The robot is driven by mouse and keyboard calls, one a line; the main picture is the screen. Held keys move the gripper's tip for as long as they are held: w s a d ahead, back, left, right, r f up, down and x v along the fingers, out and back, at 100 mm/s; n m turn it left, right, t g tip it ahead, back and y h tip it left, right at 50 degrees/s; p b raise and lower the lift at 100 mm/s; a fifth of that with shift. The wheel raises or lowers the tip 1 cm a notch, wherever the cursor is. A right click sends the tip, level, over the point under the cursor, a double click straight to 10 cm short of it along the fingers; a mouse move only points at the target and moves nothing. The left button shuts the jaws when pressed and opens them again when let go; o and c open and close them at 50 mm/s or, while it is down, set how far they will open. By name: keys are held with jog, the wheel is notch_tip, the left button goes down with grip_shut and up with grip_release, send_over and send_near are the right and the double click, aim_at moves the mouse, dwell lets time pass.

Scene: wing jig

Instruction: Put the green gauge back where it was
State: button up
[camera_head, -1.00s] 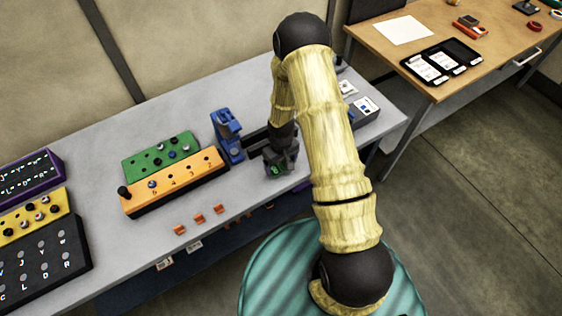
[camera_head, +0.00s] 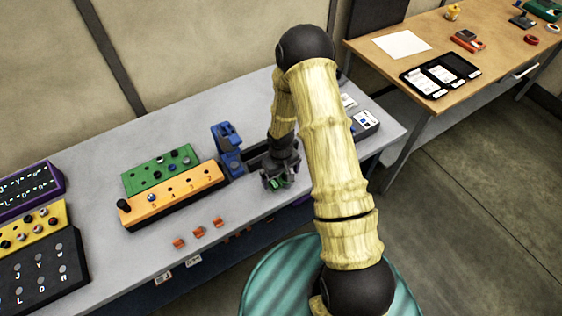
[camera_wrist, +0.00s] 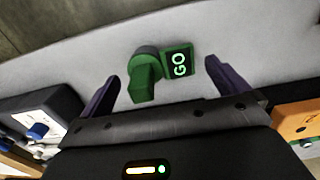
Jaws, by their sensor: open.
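The green gauge (camera_wrist: 145,75) has a rounded body with a square tag marked "GO" (camera_wrist: 178,63). In the wrist view it shows against the grey bench top, between and beyond my open fingers. My gripper (camera_wrist: 162,70) is open, with a gap between each dark finger and the gauge. In the head view my gripper (camera_head: 280,172) is low over the bench, right of the blue fixture (camera_head: 227,148). A bit of the gauge's green (camera_head: 283,184) shows under it; the rest is hidden. I cannot tell whether the gauge stands upright.
An orange block (camera_head: 170,197) with a black knob and a green block (camera_head: 158,170) with several pegs lie left of the fixture. Several small orange pieces (camera_head: 198,232) lie near the bench's front edge. A grey box (camera_head: 364,122) stands to the right. A wooden table (camera_head: 400,70) is behind.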

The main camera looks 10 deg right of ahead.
aim_at(281, 181)
notch_tip(281, 181, up, 11)
jog(key=b, duration=0.2)
jog(key=shift+b, duration=0.3)
dwell(0.4)
jog(key=s+d+r+m+t, duration=0.2)
jog(key=s+r+m, duration=0.1)
jog(key=s+r, duration=1)
jog(key=shift+s+r+m+t, duration=0.3)
jog(key=shift+s+r, duration=0.05)
jog(key=shift+r, duration=0.05)
dwell(0.6)
